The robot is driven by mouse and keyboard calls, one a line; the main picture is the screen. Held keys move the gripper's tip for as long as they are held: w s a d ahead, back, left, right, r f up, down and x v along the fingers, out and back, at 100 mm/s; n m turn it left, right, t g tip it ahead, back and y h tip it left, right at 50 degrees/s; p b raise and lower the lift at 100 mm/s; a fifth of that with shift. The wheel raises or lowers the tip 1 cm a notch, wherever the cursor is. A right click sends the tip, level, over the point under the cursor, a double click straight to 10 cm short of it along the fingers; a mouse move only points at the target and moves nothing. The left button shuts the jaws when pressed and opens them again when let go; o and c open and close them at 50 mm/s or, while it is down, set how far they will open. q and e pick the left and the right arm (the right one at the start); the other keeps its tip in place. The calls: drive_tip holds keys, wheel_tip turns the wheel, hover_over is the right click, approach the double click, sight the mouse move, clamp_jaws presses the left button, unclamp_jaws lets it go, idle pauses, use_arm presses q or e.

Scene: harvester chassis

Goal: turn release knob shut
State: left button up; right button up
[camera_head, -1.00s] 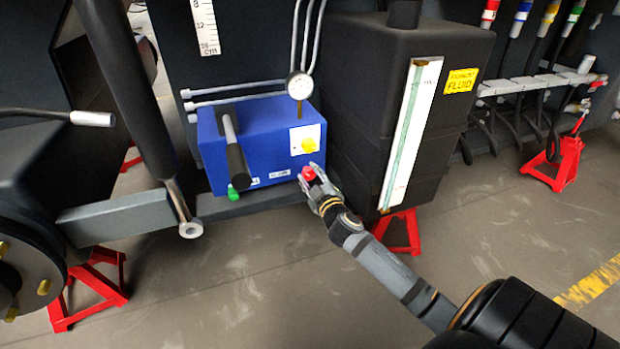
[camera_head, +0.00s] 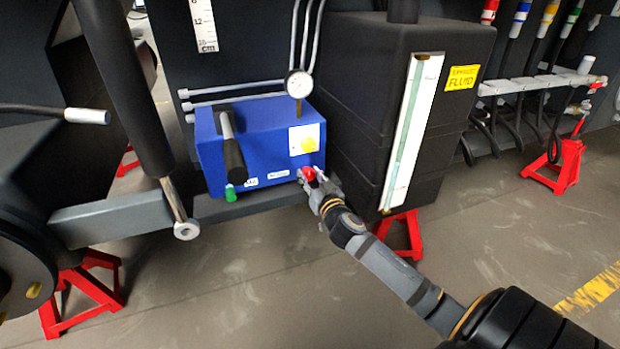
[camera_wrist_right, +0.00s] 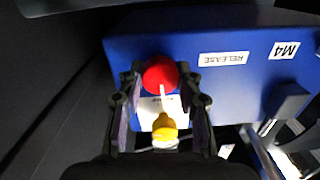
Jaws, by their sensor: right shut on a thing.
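The red release knob (camera_head: 309,173) sits at the lower right of the blue pump box (camera_head: 212,160). In the right wrist view the red knob (camera_wrist_right: 160,75) carries a white pointer line and lies between the two fingers. My right gripper (camera_head: 311,178) is at the knob, and in the wrist view the right gripper (camera_wrist_right: 161,90) has one finger on each side of it, shut on it. A "RELEASE" label (camera_wrist_right: 223,58) is on the box beside the knob. My left gripper is not in view.
A black fluid tank (camera_head: 350,110) stands close to the right of the knob. A black-handled lever (camera_head: 233,155) and a green knob (camera_head: 230,193) are on the box's left part. A yellow knob (camera_head: 309,145) is above the red one. A gauge (camera_head: 299,84) stands on top.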

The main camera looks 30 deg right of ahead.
drive_tip(key=shift+f+m, duration=0.15)
drive_tip(key=shift+m, duration=0.35)
drive_tip(key=o, duration=1.2)
drive_tip(key=shift+c, duration=0.2)
drive_tip(key=v, duration=1.2)
